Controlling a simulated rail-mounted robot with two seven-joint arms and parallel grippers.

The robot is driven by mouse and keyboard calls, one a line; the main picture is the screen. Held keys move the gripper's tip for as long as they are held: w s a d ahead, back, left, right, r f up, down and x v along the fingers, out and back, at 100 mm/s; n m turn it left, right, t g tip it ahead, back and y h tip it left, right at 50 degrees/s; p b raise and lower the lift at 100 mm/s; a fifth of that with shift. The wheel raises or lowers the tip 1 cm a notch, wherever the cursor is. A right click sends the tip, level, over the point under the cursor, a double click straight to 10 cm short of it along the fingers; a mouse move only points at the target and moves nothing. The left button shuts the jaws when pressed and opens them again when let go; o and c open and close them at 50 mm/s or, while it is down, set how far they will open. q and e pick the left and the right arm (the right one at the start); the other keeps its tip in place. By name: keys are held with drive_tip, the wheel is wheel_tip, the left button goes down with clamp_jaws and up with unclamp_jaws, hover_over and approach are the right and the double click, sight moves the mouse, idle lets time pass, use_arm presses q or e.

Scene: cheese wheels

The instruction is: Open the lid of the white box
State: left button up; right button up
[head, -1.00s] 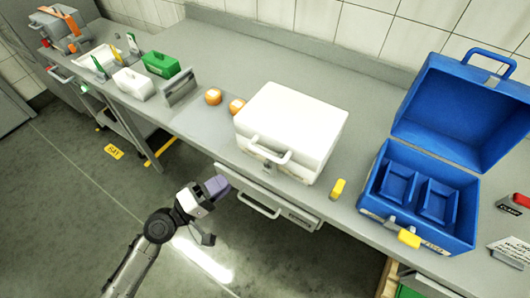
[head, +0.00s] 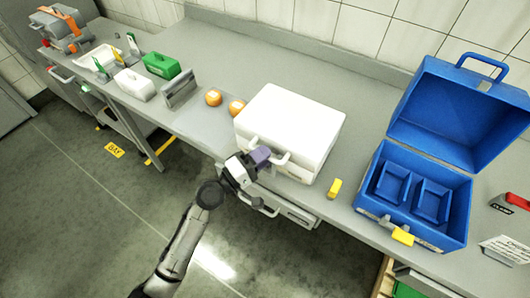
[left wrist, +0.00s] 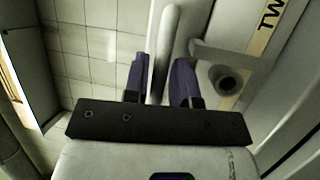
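The white box (head: 297,118) stands on the grey counter with its lid closed. Its white handle (head: 283,158) is on the front face. My left gripper (head: 262,157) is at the left part of this handle, in front of the box. In the left wrist view, the two purple fingers of my left gripper (left wrist: 160,75) are apart. The bar of the handle (left wrist: 166,45) shows between them, with a gap on the left side. Whether a finger touches the handle cannot be told. My right gripper is not in view.
An open blue box (head: 415,190) stands to the right, with a small yellow block (head: 334,188) between it and the white box. Orange cheese wheels (head: 214,97) lie to the left. A drawer handle (head: 262,207) sticks out below the counter edge.

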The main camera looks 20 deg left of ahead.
use_arm(q)
drive_tip(key=shift+w+d, duration=0.2)
drive_tip(key=shift+w, duration=0.1)
drive_tip(key=shift+c, duration=0.5)
clamp_jaws()
